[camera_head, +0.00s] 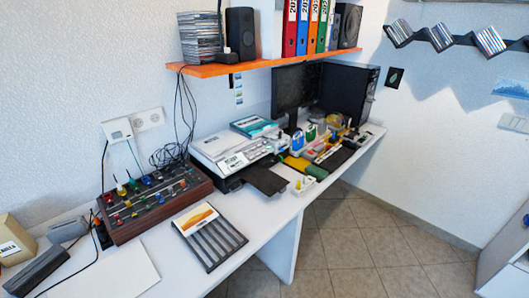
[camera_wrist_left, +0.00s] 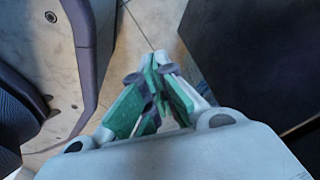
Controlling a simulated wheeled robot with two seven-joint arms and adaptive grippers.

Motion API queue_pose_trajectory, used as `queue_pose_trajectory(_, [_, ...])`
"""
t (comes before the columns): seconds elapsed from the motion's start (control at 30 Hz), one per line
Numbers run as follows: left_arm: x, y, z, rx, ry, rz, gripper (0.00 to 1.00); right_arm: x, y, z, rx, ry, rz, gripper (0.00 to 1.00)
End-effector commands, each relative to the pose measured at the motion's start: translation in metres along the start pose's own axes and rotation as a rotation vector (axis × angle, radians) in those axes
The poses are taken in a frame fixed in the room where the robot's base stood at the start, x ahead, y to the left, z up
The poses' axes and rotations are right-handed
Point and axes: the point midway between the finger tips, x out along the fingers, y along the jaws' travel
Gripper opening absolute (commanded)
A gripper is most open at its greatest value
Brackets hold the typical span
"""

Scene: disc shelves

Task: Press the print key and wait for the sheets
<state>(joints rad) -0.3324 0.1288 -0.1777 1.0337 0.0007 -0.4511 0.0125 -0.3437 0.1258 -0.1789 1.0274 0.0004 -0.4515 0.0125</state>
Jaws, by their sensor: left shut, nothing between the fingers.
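A white printer (camera_head: 222,141) stands on the long white desk, left of the monitor. Its front panel (camera_head: 248,154) carries small keys, too small to tell apart. A dark output tray (camera_head: 266,180) juts from its front and looks bare. My left gripper (camera_wrist_left: 157,72) shows only in the left wrist view, with green pads on its fingers; the fingertips are together and hold nothing. It is over tiled floor there, and the printer is not in that view. Neither gripper appears in the head view.
On the white desk (camera_head: 209,265), a brown control box (camera_head: 152,205) with coloured knobs and a dark slotted rack (camera_head: 210,238) stand left of the printer. An orange shelf (camera_head: 265,63) hangs above. The tiled floor (camera_head: 345,240) in front is clear.

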Motion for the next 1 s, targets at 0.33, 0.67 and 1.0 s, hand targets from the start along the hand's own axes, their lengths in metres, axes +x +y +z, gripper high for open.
queue_pose_trajectory(0.33, [0.001,0.009,0.012,-0.005,-0.016,0.010,0.00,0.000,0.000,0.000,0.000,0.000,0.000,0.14])
queue_pose_trajectory(0.67, [0.001,0.011,0.025,-0.004,-0.032,0.012,0.00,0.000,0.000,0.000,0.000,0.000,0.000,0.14])
queue_pose_trajectory(1.0, [0.001,0.001,0.013,0.002,-0.017,0.001,0.00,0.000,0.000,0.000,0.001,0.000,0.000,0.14])
